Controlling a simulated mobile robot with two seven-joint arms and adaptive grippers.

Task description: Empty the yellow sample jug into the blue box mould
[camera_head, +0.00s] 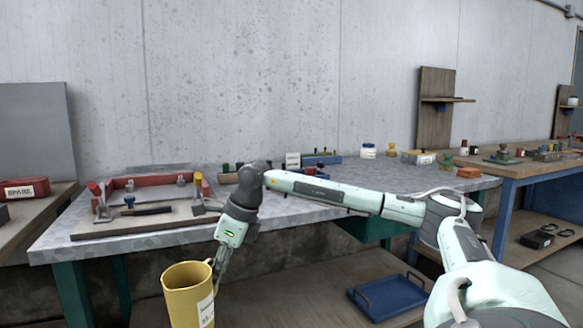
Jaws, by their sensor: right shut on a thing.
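The yellow jug (186,298) is at the bottom left, in front of the workbench's front edge. It is about upright, with a white label on its side; its base is cut off by the picture's edge. I cannot see what is inside it. My right gripper (218,268) is shut on the jug at its right side; the fingertips are partly hidden. A low blue box (322,160) stands at the back of the bench, partly behind my right arm. I cannot tell whether it is the blue box mould. My left gripper is not in view.
The grey workbench (90,238) carries a red frame (130,184) with clamps on a board at the left. A blue tray (388,297) with handles lies on the lower shelf. Jars and small items line the bench's back. My right arm crosses over the bench.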

